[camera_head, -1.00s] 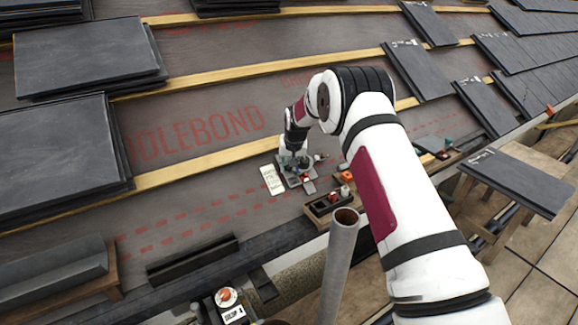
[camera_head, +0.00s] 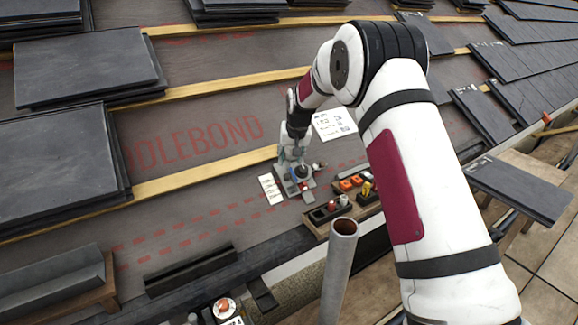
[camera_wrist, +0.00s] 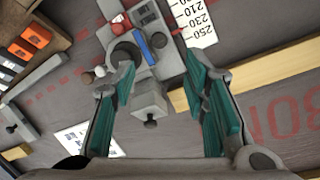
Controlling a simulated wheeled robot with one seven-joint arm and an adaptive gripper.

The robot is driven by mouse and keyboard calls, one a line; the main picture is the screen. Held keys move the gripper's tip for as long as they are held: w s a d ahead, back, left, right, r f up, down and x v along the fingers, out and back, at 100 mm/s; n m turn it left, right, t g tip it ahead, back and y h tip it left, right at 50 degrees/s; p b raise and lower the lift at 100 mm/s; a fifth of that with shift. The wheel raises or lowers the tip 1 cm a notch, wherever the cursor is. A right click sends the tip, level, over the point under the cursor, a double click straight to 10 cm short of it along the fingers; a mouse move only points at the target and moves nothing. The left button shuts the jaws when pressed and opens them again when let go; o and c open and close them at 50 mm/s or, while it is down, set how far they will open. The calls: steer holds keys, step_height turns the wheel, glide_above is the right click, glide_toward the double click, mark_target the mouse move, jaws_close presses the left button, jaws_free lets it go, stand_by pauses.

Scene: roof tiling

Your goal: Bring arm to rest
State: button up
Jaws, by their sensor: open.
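My gripper (camera_wrist: 165,105) is open in the wrist view, its two teal-padded fingers spread apart with nothing held between them. Below and between the fingers is a grey tool stand (camera_wrist: 150,55) with a blue part, a dark round part and a red knob. In the head view my white arm reaches from the lower right, bent at the elbow, with the gripper end (camera_head: 293,160) pointing down over the same grey tool stand (camera_head: 297,185). The wrist partly hides the stand. I cannot tell the exact height of the fingers above it.
A wooden tray (camera_head: 318,228) with small orange and yellow items lies right of the stand. A grey pipe (camera_head: 339,275) stands upright in front. Stacked slates (camera_head: 85,60) fill the left. A white ruled card (camera_head: 271,189) and a printed sheet (camera_head: 334,123) lie on the membrane.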

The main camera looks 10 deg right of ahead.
steer(key=shift+v, duration=0.95)
steer(key=s+r, duration=1.2)
steer(key=s+r+g, duration=0.1)
steer(key=s+r, duration=0.1)
steer(key=s, duration=0.8)
steer(key=s+r+n+g, duration=0.1)
steer(key=s+r, duration=0.2)
steer(key=s, duration=0.7)
steer(key=s+a+r, duration=0.1)
steer(key=s+r, duration=0.2)
steer(key=s, duration=0.7)
steer(key=shift+s+n+g, duration=0.3)
steer(key=shift+n+g, duration=0.1)
steer(key=s+f+g, duration=0.1)
steer(key=s+f, duration=0.1)
steer(key=s, duration=0.7)
steer(key=s+f, duration=0.3)
steer(key=s, duration=0.6)
step_height(320, 180, up, 27)
steer(key=t+p, duration=0.3)
steer(key=p, duration=2.2)
steer(key=shift+d+n, duration=0.3)
